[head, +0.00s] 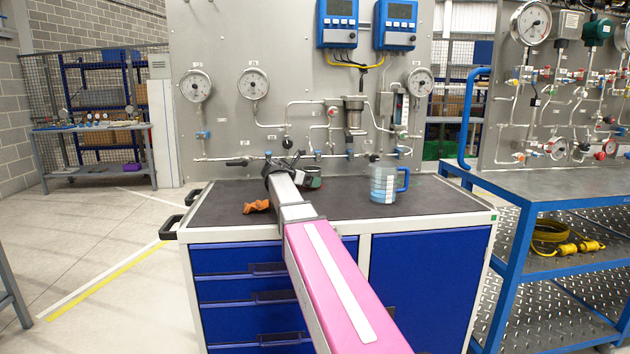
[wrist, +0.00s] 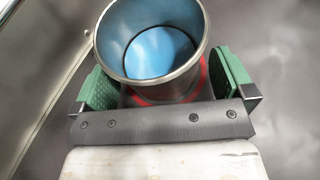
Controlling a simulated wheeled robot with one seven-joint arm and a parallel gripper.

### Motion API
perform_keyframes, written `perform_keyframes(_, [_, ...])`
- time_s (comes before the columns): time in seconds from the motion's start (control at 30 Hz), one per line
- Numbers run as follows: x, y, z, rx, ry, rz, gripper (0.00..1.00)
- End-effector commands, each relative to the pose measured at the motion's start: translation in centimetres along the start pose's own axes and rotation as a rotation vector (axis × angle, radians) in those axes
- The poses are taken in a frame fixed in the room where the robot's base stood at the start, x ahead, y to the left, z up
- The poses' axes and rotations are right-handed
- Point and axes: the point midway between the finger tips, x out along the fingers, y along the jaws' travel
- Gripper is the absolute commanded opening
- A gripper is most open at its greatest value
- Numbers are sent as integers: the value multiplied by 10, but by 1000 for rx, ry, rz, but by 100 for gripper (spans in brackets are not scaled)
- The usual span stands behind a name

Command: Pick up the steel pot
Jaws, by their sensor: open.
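The steel pot (wrist: 125,72) shows from above in the wrist view, a round metal vessel with a blue inside and a red ring around its base. My gripper (wrist: 166,80) is open, with one green finger pad to the pot's left and the other to its right. The pot's body lies between the pads, and the jaws are not closed on it. In the head view my gripper (head: 297,168) is over the dark top of the blue cabinet; the pot cannot be made out there, likely hidden by my arm.
A blue-handled measuring jug (head: 384,186) stands right of my gripper on the cabinet top (head: 345,207). A crumpled orange cloth or glove (head: 257,206) lies left of my arm. The gauge panel (head: 300,60) with pipes rises behind. A blue cart (head: 530,185) stands at right.

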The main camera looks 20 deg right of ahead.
Motion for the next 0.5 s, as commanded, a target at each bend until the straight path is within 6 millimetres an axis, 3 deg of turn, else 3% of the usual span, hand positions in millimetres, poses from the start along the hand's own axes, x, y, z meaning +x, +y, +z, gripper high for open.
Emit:
perform_keyframes(0.3, [6, 0, -3, 0, 0, 2, 100])
perform_keyframes(0.33, [6, 0, -3, 0, 0, 1, 94])
perform_keyframes(0.47, [6, 0, -3, 0, 0, 1, 51])
perform_keyframes(0.5, [6, 0, -3, 0, 0, 1, 49])
